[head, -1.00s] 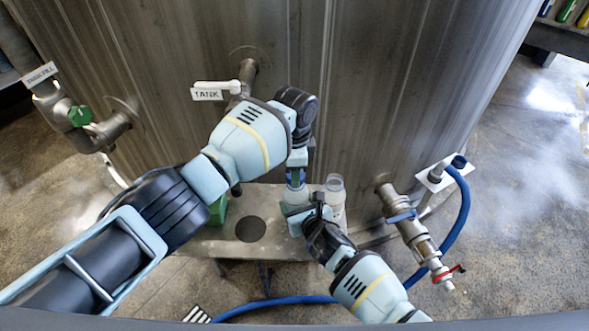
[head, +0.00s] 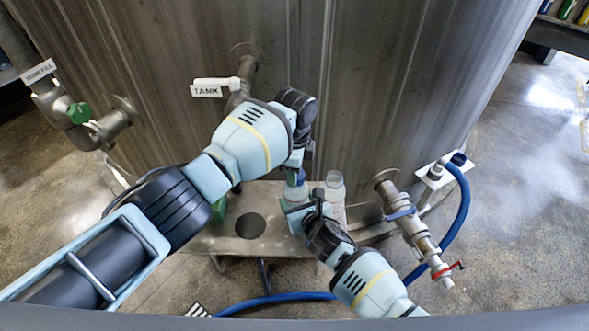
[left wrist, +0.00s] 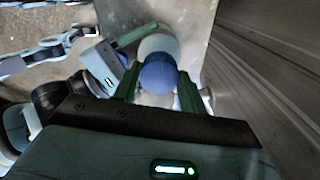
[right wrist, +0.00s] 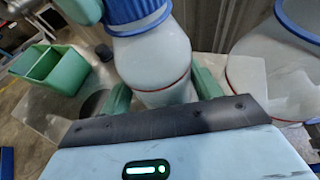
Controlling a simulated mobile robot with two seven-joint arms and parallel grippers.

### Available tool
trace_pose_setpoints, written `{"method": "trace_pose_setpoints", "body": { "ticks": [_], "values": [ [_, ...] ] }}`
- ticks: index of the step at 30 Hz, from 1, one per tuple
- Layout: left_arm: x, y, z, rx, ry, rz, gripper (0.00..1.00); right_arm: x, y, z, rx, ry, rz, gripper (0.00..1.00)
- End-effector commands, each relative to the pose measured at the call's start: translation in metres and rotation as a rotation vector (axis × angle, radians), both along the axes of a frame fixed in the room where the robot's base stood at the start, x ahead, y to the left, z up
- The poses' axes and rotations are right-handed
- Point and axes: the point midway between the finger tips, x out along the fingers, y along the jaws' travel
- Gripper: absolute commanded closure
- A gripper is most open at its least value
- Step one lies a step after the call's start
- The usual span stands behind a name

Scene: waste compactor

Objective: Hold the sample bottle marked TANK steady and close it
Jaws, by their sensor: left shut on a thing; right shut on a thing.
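A pale sample bottle (right wrist: 155,62) stands upright on the metal shelf with a blue cap (left wrist: 158,73) on its neck. My right gripper (right wrist: 163,90) is shut around the bottle's body from the near side. My left gripper (left wrist: 157,90) is above the bottle, with its green fingers shut on the blue cap. In the head view the bottle (head: 296,196) is partly hidden by both grippers. No marking on the bottle is readable. A TANK tag (head: 206,91) hangs at the tap on the tank wall above.
The metal shelf (head: 205,241) has a round hole left of the bottles. A green container (right wrist: 58,68) is further left. A valve pipe (head: 410,228) and blue hose (head: 462,200) are at right.

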Motion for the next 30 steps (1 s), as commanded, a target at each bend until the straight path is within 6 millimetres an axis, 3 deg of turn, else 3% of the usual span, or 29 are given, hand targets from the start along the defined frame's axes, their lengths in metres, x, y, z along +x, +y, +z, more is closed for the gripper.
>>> {"method": "trace_pose_setpoints", "body": {
  "ticks": [30],
  "values": [
    [0.0022, -0.0042, 0.0002, 0.000, 0.000, -1.635, 0.79, -0.0001, -0.0004, -0.0006, 0.000, 0.001, -0.001, 1.00]
  ]
}}
